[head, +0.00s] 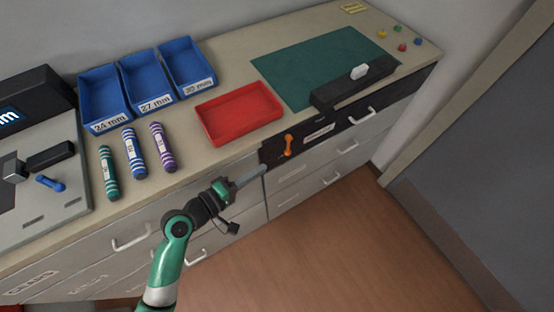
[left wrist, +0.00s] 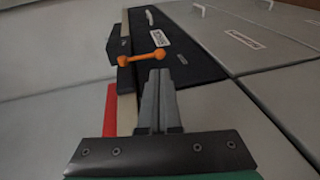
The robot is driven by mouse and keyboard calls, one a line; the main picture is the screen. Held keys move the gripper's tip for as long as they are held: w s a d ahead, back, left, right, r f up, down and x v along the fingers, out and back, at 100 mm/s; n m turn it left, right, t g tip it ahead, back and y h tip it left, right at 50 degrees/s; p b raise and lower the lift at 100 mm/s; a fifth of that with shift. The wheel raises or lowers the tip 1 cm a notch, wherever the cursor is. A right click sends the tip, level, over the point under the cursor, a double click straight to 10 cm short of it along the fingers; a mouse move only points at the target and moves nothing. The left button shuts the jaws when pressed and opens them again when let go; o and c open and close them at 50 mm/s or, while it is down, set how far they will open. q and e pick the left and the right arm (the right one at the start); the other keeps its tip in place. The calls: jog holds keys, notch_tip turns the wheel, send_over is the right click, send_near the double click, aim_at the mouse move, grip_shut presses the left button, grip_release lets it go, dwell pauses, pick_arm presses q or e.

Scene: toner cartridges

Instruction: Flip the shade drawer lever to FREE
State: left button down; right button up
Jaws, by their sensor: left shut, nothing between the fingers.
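The orange lever (head: 288,145) is on the black drawer front (head: 340,126) below the counter edge, near its left end. In the left wrist view the lever (left wrist: 141,57) lies just beyond my fingertips, with a gap that I cannot judge exactly. A white label (head: 318,131) sits to the right of the lever; its text is too small to read. My left gripper (head: 262,169) is shut and empty, to the lower left of the lever, pointing toward it. In the left wrist view the gripper (left wrist: 158,78) shows its fingers together. My right gripper is not in view.
A red tray (head: 240,112) stands on the counter above the lever. A green mat (head: 315,68) and a black block (head: 335,92) lie to its right. Blue bins (head: 150,88) and three striped cartridges (head: 134,153) are left. Drawer handles (head: 347,147) stick out; the floor in front is clear.

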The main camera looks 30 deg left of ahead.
aim_at(288, 145)
pick_arm(q)
jog(key=b+x, duration=0.2)
jog(key=x, duration=0.5)
jog(key=shift+w+d, duration=0.1)
jog(key=shift+w, duration=0.1)
